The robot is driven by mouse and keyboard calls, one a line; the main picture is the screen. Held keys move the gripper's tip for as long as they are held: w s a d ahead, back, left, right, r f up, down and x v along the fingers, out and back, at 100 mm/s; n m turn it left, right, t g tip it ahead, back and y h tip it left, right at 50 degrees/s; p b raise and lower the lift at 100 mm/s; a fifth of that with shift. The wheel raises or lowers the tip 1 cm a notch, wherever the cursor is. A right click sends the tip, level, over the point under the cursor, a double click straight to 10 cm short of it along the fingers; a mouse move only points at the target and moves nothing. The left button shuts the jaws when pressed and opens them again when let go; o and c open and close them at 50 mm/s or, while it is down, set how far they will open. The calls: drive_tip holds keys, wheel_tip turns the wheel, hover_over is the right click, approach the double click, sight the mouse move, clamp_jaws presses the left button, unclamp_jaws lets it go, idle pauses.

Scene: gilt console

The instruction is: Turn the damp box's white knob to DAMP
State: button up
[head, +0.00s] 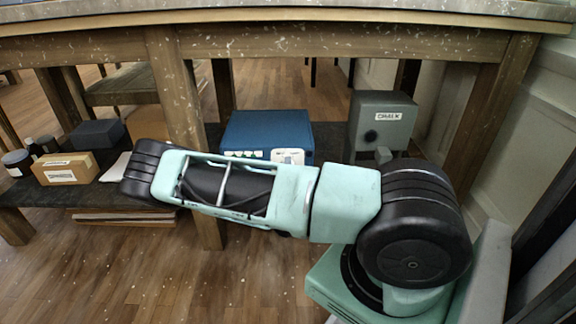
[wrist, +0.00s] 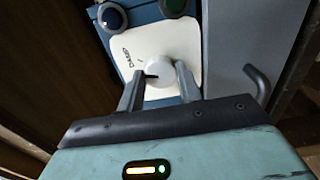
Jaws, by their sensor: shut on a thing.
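The damp box (head: 267,128) is a blue box on the lower shelf, with a white plate at its front right. In the wrist view the white plate (wrist: 118,38) carries the word DAMP, turned sideways at its left, and a small tick mark. The white knob (wrist: 160,70) sits on this plate, with a black pointer mark pointing left, near the DAMP word but a little below it. My gripper (wrist: 160,80) is shut on the knob, one finger on each side. In the head view my arm hides the gripper.
A grey CHALK box (head: 381,118) with a black knob stands right of the damp box, its handle (wrist: 257,82) close to my right finger. A cardboard box (head: 65,169), a dark box (head: 97,133) and jars stand at the shelf's left. The tabletop (head: 290,14) runs overhead.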

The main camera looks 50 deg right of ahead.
drive_tip(key=shift+m+p, duration=0.9)
drive_tip(key=shift+m, duration=1.1)
drive_tip(key=shift+f, duration=0.1)
drive_tip(key=o, duration=1)
drive_tip(key=shift+s+a, duration=0.1)
drive_tip(key=p+v, duration=0.4)
drive_tip(key=v, duration=1.3)
drive_tip(key=shift+s+a, duration=0.1)
